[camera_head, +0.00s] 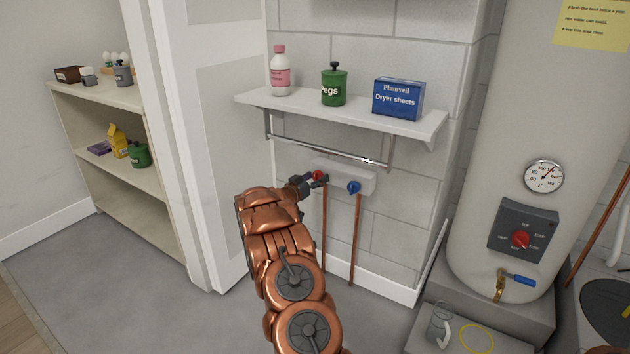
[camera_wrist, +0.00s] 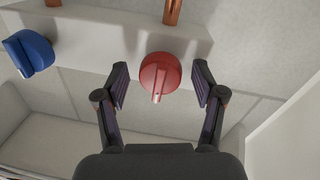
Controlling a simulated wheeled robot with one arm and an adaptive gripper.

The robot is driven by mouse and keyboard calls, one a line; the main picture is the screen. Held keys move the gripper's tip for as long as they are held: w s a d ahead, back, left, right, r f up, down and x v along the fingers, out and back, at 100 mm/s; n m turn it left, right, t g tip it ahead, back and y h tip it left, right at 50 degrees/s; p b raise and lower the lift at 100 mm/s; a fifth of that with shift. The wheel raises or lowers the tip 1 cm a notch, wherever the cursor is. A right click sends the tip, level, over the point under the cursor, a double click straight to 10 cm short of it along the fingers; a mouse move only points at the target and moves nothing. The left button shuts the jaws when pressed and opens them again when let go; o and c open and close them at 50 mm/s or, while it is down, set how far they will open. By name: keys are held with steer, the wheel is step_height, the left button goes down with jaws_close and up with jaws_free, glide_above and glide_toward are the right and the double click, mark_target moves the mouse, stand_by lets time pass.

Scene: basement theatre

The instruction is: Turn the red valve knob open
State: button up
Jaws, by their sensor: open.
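The red valve knob (camera_head: 318,175) is on the white valve box (camera_head: 345,178) on the block wall, below the shelf. In the wrist view the red knob (camera_wrist: 160,75) is round with a raised grip bar pointing toward my gripper. My gripper (camera_wrist: 161,80) is open, with one finger on each side of the red knob and a visible gap on both sides. In the head view my gripper (camera_head: 312,180) is at the red knob and partly overlaps it. The blue valve knob (camera_head: 353,187) is to the right on the same box.
A rail (camera_head: 330,153) and a shelf (camera_head: 340,113) with a bottle, green jar and blue box are above. Copper pipes (camera_head: 356,240) run down from the box. A white door edge (camera_head: 215,140) stands at left. A water heater (camera_head: 530,150) stands at right.

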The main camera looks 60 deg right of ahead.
steer(key=c, duration=1.1)
